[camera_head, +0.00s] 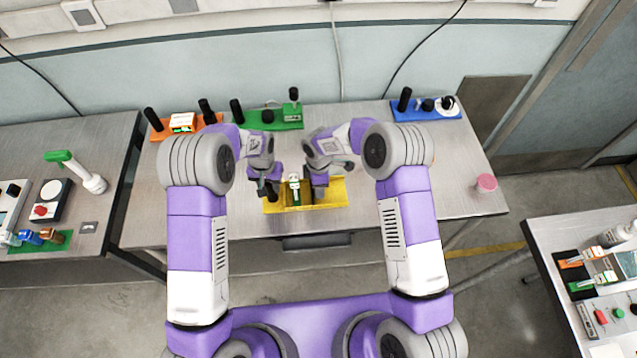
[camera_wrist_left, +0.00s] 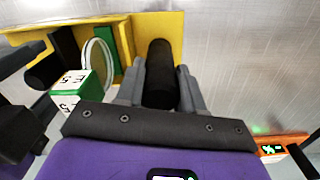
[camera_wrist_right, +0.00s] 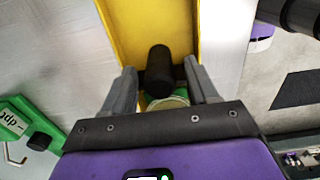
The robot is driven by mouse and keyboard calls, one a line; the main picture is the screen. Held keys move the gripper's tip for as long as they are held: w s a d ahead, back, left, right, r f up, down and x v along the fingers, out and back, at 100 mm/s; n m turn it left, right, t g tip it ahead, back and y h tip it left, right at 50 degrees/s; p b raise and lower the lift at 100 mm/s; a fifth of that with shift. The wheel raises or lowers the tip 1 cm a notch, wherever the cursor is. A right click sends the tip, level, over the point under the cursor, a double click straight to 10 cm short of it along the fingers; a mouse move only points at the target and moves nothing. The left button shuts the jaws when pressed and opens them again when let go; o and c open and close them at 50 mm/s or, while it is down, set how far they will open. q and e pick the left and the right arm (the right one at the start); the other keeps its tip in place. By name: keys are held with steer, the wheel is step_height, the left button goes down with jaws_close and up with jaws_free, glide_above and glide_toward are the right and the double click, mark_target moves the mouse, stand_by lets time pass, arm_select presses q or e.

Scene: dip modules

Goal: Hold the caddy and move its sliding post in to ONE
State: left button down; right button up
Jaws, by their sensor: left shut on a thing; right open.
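The yellow caddy (camera_head: 333,194) lies near the table's front edge. A white-and-green labelled block (camera_head: 294,182) stands at its middle; it also shows in the left wrist view (camera_wrist_left: 76,92), beside a pale ring (camera_wrist_left: 98,60). My left gripper (camera_head: 268,190) is shut on an upright black post (camera_wrist_left: 160,72) at the caddy's left part. My right gripper (camera_head: 319,188) is open, its fingers on either side of another black post (camera_wrist_right: 158,72), with gaps visible. A green-and-pale round part (camera_wrist_right: 168,100) shows partly behind the right palm. I cannot read a ONE mark.
An orange module (camera_head: 170,130), a green module (camera_head: 280,121) and a blue module (camera_head: 425,114) stand along the table's back. A pink cylinder (camera_head: 486,183) stands at the right. The table between it and the caddy is clear. Side tables hold other devices.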

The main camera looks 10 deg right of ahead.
jaws_close()
steer(key=shift+a, duration=1.4)
jaws_free()
steer(key=shift+d, duration=0.1)
step_height(320, 180, up, 12)
steer(key=shift+r, duration=0.1)
